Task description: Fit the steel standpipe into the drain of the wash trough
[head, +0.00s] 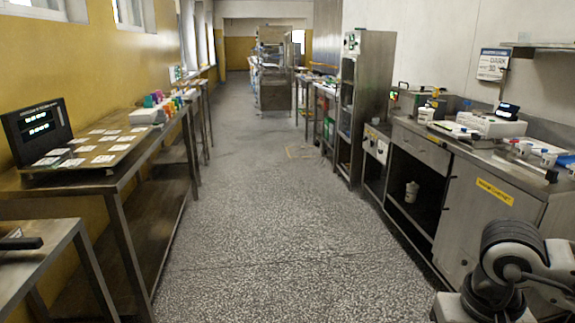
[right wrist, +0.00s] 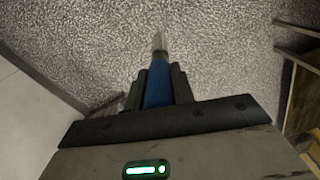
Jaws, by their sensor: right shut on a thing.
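In the right wrist view my right gripper (right wrist: 159,84) is shut on a slim piece with a blue grip and a steel tube end, which I take to be the standpipe (right wrist: 158,45). The blue part is between the dark fingers and the steel end points away from the gripper. Speckled floor lies beyond it. Its lower part is hidden by the gripper. In the head view part of my right arm shows at the lower right, but its gripper does not. I cannot make out the wash trough or its drain in either view. My left gripper is not in view.
A terrazzo aisle (head: 265,230) runs clear ahead. On the left stands a steel table (head: 150,145) with a display (head: 38,130) and labels. On the right are a steel counter (head: 480,165) with an open shelf and a tall steel rack (head: 368,100). A small table (head: 50,245) is at front left.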

